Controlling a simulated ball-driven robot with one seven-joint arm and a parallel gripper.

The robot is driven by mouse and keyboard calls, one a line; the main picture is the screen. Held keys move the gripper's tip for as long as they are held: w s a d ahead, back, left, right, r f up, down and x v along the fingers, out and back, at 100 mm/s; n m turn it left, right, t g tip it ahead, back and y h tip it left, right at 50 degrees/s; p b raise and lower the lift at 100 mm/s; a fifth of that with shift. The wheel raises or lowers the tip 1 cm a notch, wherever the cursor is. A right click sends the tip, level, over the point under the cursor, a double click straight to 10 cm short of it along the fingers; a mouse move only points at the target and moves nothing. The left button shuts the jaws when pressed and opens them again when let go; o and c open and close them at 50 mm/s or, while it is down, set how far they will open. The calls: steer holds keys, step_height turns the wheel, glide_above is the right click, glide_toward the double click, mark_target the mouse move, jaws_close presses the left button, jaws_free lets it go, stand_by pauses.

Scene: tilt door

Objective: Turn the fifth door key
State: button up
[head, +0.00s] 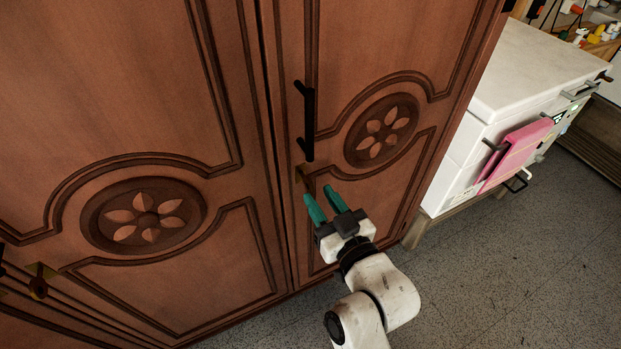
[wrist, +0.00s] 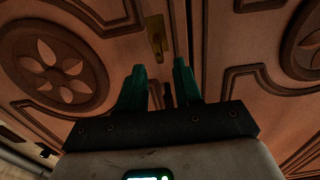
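A tall reddish-brown wooden cabinet fills the left and middle of the head view. Its narrow right door (head: 345,60) has a carved flower, a black bar handle (head: 306,122) and, below the handle, a brass lock plate (head: 304,178). The plate also shows in the wrist view (wrist: 156,34), where a small brass piece, likely the key, stands on its lower part. My gripper (head: 320,192) is open and empty, just below and right of the plate, apart from it. In the wrist view its green fingers (wrist: 159,67) point toward the plate.
Another brass plate with a dark key (head: 39,283) is at the far lower left of the cabinet. A white counter unit (head: 540,70) with a pink towel (head: 518,150) stands to the right. The grey floor (head: 500,260) at the lower right is clear.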

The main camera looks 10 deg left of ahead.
mark_target(312, 186)
steer(key=x, duration=0.5)
steer(key=shift+w+a, duration=0.2)
steer(key=shift+w, duration=0.1)
jaws_close()
